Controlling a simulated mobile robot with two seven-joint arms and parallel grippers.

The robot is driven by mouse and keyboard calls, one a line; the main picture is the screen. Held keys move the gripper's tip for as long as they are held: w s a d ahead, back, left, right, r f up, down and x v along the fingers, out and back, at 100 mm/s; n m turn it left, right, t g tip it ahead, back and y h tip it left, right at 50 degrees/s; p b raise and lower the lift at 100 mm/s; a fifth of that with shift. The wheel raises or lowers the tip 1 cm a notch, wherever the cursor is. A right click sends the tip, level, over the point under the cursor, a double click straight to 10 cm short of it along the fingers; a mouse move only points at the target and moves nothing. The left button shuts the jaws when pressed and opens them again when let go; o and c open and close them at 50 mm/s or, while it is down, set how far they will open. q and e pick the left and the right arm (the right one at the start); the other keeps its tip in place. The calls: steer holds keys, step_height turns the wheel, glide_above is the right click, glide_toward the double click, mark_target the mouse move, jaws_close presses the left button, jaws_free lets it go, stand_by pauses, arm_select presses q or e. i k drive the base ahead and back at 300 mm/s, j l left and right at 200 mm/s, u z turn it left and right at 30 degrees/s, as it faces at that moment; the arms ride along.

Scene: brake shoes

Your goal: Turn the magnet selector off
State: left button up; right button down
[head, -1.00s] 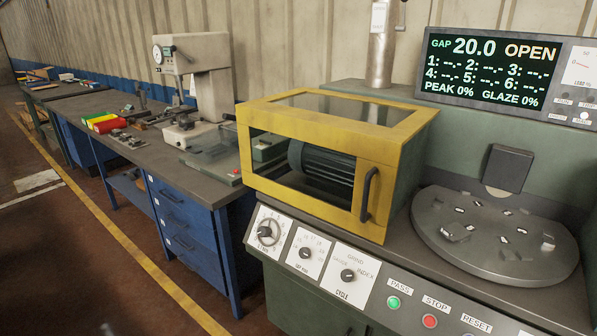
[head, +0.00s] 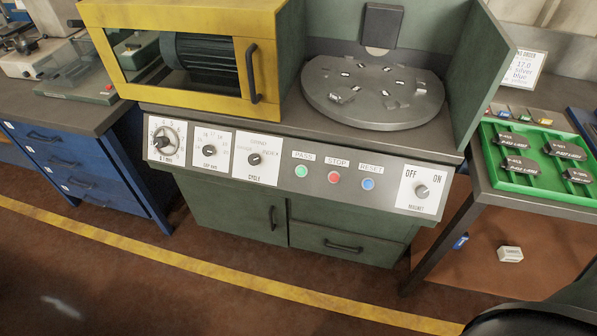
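The magnet selector (head: 421,191) is a small grey knob on a white plate at the right end of the machine's sloped front panel (head: 385,203). The plate reads OFF at upper left, ON at upper right and MAGNET below. The knob is too small for me to tell surely which word it points to. Nothing covers the knob. Neither of my grippers shows in the head view.
Left of the selector are blue RESET (head: 368,183), red STOP (head: 334,177) and green PASS (head: 301,171) buttons, then several dials. A round grey table (head: 374,112) lies above. A green tray (head: 500,190) of dark pads is right.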

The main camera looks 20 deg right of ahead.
mark_target(422, 192)
steer(key=z, duration=1.6)
